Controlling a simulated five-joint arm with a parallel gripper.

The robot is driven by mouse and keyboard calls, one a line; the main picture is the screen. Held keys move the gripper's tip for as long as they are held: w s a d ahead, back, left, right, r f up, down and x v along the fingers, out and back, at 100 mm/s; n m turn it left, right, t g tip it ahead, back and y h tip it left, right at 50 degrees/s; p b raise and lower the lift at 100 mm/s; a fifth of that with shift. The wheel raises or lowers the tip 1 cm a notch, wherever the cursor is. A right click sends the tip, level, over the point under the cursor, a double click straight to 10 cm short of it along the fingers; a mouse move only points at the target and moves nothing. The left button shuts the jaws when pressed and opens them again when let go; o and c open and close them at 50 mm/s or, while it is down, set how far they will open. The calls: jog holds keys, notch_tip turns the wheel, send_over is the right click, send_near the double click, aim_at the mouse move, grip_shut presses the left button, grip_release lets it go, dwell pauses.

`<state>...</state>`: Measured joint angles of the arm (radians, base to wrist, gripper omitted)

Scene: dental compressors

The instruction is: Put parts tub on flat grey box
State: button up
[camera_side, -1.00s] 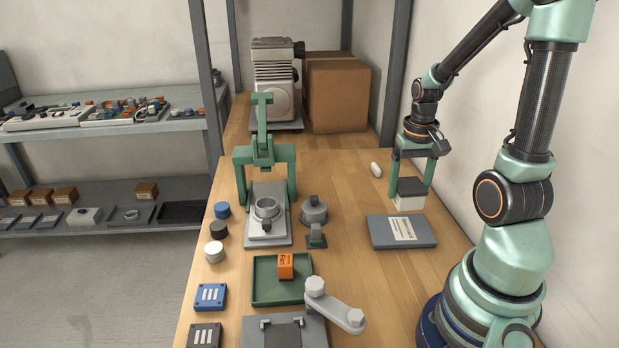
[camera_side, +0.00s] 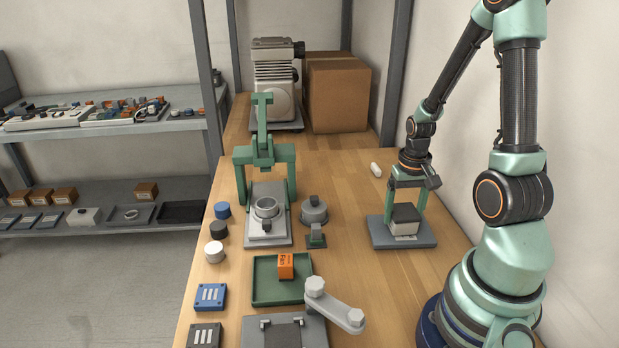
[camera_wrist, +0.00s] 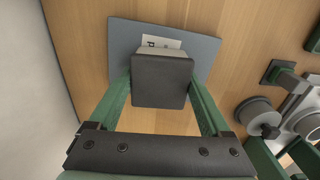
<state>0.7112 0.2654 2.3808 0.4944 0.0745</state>
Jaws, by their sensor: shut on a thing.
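The parts tub (camera_side: 405,219) is a small white box with a dark top. It also shows in the wrist view (camera_wrist: 161,80), between my fingers. My gripper (camera_side: 406,208) is shut on the tub, one green finger on each side; it shows in the wrist view too (camera_wrist: 160,92). The flat grey box (camera_side: 381,234) lies on the bench at the right, with a white label partly hidden by the tub. In the wrist view the flat grey box (camera_wrist: 122,42) is behind the tub. The tub is over the box's middle; I cannot tell whether it touches.
A green press (camera_side: 264,158) stands at mid-bench, with a grey cylindrical part (camera_side: 314,212) beside it. A green tray (camera_side: 262,293) holds an orange block (camera_side: 286,265). A white capsule-shaped item (camera_side: 375,170) lies behind the flat box. Bench around the flat box is clear.

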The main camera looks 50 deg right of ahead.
aim_at(404, 211)
jog(key=shift+f, duration=0.15)
jog(key=o, duration=1.3)
notch_tip(404, 211, up, 12)
jog(key=w+a+r+n+t, duration=0.2)
jog(key=a+r+n, duration=0.1)
jog(key=a, duration=0.3)
jog(key=w+a+r+n+t, duration=0.1)
jog(key=w+a+r+n, duration=0.1)
jog(key=a, duration=0.5)
jog(key=w+a+r+n+t, duration=0.2)
jog(key=a+r+n, duration=0.2)
jog(key=a, duration=0.2)
jog(key=shift+a+r+t, duration=0.2)
jog(key=shift+r+t, duration=0.05)
jog(key=shift+t, duration=0.05)
